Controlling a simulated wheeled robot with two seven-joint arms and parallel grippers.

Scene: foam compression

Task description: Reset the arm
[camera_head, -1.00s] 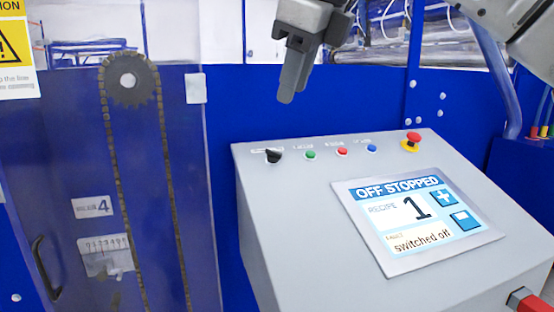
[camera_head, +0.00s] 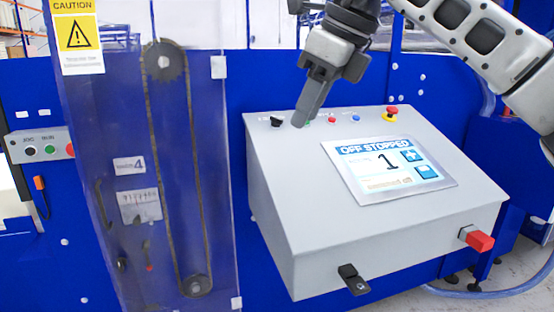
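My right gripper (camera_head: 304,112) comes in from the upper right over the grey control panel (camera_head: 290,190). Its fingers look pressed together, with nothing seen between them, and point down at the panel's top row of controls. In the picture the tips lie between the black selector knob (camera_head: 277,121) and the red button (camera_head: 332,120), covering most of the green button. I cannot tell whether they touch the panel. The screen (camera_head: 388,168) reads "OFF STOPPED" and "1". My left gripper is not in view.
A red switch (camera_head: 478,240) and a black latch (camera_head: 354,280) stick out from the panel. A clear guard with a chain drive (camera_head: 165,62) stands left. A small button box (camera_head: 40,146) is farther left.

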